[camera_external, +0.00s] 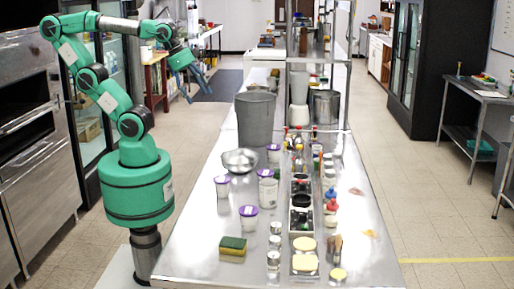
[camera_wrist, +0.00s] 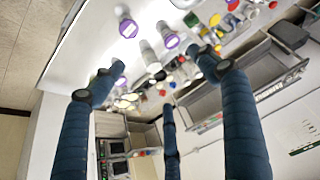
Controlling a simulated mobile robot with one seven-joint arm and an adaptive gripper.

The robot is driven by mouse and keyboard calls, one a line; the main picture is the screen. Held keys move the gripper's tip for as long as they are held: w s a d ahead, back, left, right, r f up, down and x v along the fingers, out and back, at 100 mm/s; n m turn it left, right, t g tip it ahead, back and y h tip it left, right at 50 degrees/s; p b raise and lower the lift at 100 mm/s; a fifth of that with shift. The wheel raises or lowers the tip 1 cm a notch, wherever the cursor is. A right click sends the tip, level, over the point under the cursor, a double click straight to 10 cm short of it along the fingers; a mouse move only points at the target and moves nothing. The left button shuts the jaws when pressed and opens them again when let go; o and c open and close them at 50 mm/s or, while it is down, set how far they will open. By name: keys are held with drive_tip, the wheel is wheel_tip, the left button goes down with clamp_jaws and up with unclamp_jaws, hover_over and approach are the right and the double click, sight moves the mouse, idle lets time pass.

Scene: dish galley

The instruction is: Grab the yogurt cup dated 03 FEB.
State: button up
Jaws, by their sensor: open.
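The wrist view shows purple lids at the top, on one cup (camera_wrist: 128,28) and another (camera_wrist: 170,41). No date is legible on any cup. My gripper (camera_external: 188,82) is open and empty, raised beyond the counter's left side, away from the cups. Its fingers (camera_wrist: 162,78) are spread in the wrist view.
A sponge (camera_external: 233,246) lies at the front left. Jars, bottles and small containers (camera_external: 302,200) crowd the counter's middle. A shelf post (camera_external: 349,75) rises at the back.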

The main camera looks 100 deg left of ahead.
drive_tip(key=m+g+p, duration=0.2)
drive_tip(key=m+g, duration=0.3)
drive_tip(key=g, duration=0.1)
hover_over(249, 210)
wheel_tip(249, 210, down, 23)
drive_tip(key=shift+r, duration=0.1)
drive_tip(key=shift+a, duration=0.1)
drive_tip(key=shift+f+b, duration=0.75)
drive_tip(key=shift+f, duration=3.55)
